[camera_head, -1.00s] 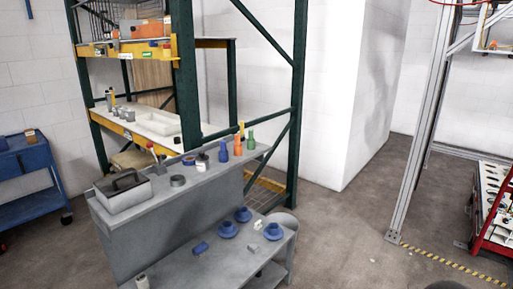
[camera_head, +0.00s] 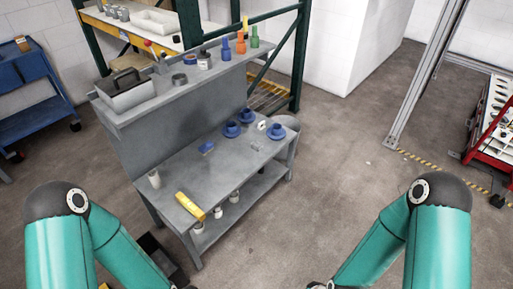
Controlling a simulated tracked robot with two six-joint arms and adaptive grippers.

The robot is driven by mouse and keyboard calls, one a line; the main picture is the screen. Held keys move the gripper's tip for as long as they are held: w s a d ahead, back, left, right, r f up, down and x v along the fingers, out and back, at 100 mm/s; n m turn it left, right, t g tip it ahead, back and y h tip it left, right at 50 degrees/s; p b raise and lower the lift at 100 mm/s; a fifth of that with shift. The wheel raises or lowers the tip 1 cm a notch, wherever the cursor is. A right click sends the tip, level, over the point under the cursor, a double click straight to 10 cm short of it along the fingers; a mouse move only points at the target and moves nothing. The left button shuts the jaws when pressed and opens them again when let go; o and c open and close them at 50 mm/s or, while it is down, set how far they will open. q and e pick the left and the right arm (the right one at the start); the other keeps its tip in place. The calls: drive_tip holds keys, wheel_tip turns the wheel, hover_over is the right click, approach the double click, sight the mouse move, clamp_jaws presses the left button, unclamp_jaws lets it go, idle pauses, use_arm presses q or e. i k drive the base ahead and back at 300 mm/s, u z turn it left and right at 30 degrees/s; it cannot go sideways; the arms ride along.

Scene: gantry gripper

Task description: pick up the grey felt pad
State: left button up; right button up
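I cannot make out a grey felt pad; the grey workbench (camera_head: 180,175) shows no clear pad on its grey top. My two teal arms rise from the bottom of the view, left and right, in front of the bench.
On the bench top are a blue block (camera_head: 207,148), several blue cups with saucers (camera_head: 232,131), a pale cup (camera_head: 154,179) and a yellow bar (camera_head: 190,206) at the front edge. The raised shelf holds a grey toolbox (camera_head: 126,92) and coloured bottles (camera_head: 240,45).

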sight(255, 145)
drive_tip(key=u, duration=0.65)
drive_tip(key=i, duration=0.2)
drive_tip(key=z, duration=2.65)
drive_tip(key=i, duration=0.8)
